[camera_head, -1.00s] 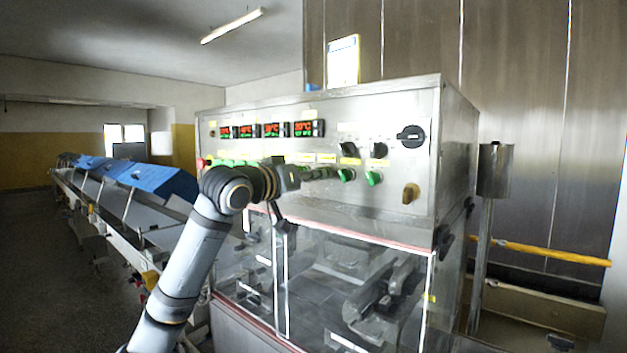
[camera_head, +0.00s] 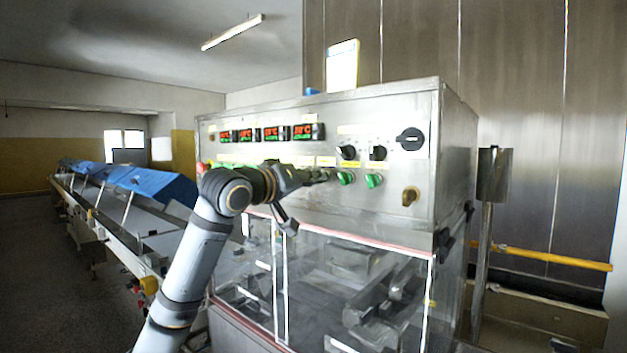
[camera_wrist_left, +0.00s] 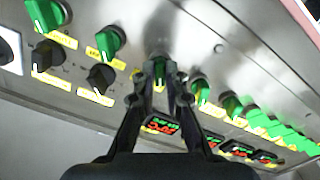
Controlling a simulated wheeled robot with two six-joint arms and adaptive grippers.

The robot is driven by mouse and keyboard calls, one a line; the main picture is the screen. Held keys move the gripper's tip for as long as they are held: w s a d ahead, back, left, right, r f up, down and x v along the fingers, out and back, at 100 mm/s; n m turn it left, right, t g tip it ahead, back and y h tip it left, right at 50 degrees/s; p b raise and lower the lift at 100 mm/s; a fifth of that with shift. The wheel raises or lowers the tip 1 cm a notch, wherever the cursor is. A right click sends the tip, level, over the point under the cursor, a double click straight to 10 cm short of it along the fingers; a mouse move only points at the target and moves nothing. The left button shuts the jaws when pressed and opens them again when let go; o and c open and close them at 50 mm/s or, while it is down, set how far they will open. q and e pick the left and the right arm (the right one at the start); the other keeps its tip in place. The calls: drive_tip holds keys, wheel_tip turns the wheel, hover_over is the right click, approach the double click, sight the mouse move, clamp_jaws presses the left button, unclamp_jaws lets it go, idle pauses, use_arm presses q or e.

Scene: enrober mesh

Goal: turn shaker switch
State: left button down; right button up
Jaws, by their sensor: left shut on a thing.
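A row of green rotary switches runs along the front panel of the steel machine (camera_head: 400,200). My left gripper (camera_head: 322,176) is at this row, its fingers pointing right along the panel. In the left wrist view, the left gripper (camera_wrist_left: 160,80) is shut on a green switch (camera_wrist_left: 158,66), with one finger on each side of its handle. The fingers hide part of this switch and its yellow label. The label lettering is too small to read, so I cannot tell which switch is the shaker's. My right gripper is not in view.
Other green switches (camera_head: 374,181) and black knobs (camera_head: 378,153) sit close to the held one. Red and green displays (camera_head: 303,132) are above. A clear guard (camera_head: 320,265) is below. A conveyor with blue covers (camera_head: 150,182) runs off to the left.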

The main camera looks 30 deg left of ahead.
use_arm(q)
drive_tip(key=c, duration=1.4)
unclamp_jaws()
drive_tip(key=shift+r, duration=0.1)
wheel_tip(320, 180, up, 9)
drive_tip(key=shift+d+r, duration=0.1)
drive_tip(key=shift+s+r, duration=0.1)
drive_tip(key=shift+r, duration=0.3)
drive_tip(key=shift+a+f, duration=0.1)
drive_tip(key=shift+a, duration=0.1)
